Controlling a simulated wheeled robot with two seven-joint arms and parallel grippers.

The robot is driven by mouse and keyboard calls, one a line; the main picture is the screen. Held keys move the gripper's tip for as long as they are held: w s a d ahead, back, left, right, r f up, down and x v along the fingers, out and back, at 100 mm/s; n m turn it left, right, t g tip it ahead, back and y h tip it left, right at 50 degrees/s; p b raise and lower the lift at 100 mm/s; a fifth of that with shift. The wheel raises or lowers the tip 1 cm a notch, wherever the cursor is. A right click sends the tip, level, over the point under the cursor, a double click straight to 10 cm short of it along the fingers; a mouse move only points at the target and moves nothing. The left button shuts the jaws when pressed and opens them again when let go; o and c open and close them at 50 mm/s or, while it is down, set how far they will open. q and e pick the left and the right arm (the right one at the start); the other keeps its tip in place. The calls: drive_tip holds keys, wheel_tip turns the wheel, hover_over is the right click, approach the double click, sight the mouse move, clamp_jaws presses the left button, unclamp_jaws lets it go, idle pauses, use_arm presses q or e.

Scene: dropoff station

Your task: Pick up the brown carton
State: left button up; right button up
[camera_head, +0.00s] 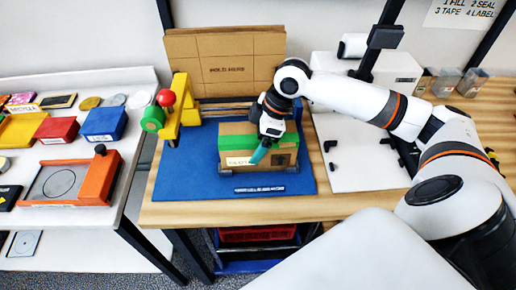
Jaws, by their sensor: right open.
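The brown carton (236,158) sits on the blue mat (200,183) on the wooden table, with a green band along its top and a white label on its front. My right gripper (264,150) is over the right part of the carton, pointing down, and hides some of it. Its jaws are open. I cannot tell whether a finger touches the carton. My left gripper is not in view.
A yellow tape dispenser (180,112) with a red knob stands left of the carton. A flat cardboard sheet (225,60) leans behind. A white board (350,165) with small black parts lies to the right. A side table (100,215) holds colored boxes.

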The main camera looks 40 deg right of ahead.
drive_tip(key=shift+w+a+f, duration=0.1)
drive_tip(key=shift+f, duration=0.3)
drive_tip(key=shift+c, duration=0.4)
drive_tip(key=shift+r, duration=0.1)
drive_tip(key=c, duration=1.1)
